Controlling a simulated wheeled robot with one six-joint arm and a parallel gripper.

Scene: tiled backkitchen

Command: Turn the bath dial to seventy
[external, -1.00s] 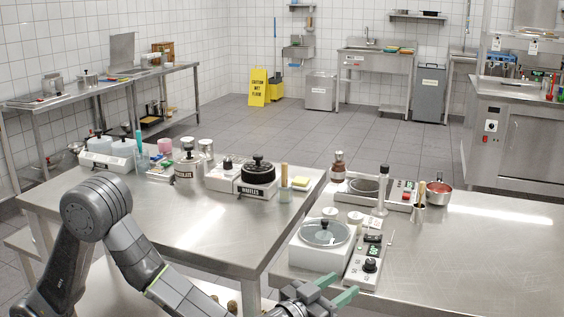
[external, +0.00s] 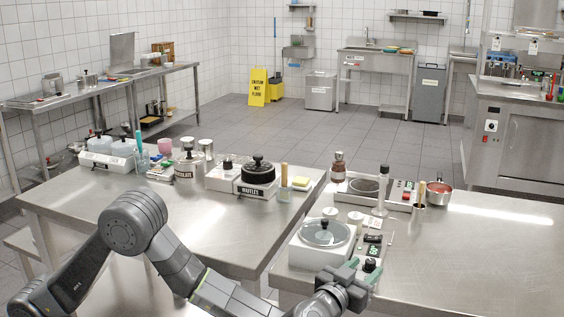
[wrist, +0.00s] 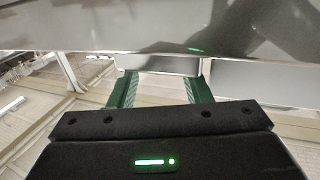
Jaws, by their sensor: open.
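The bath (external: 323,237) is a white box with a round glass lid and dark knob, on the right steel table. The black dial (external: 371,264) sits at the panel's near end, partly hidden by my gripper (external: 363,272). My gripper is open, its green fingers near the dial in the external view; contact cannot be told. In the wrist view my gripper (wrist: 161,85) points at the steel table edge (wrist: 160,64), and no dial shows.
Two small white-lidded jars (external: 355,217) stand behind the bath. The right part of the table (external: 480,255) is clear.

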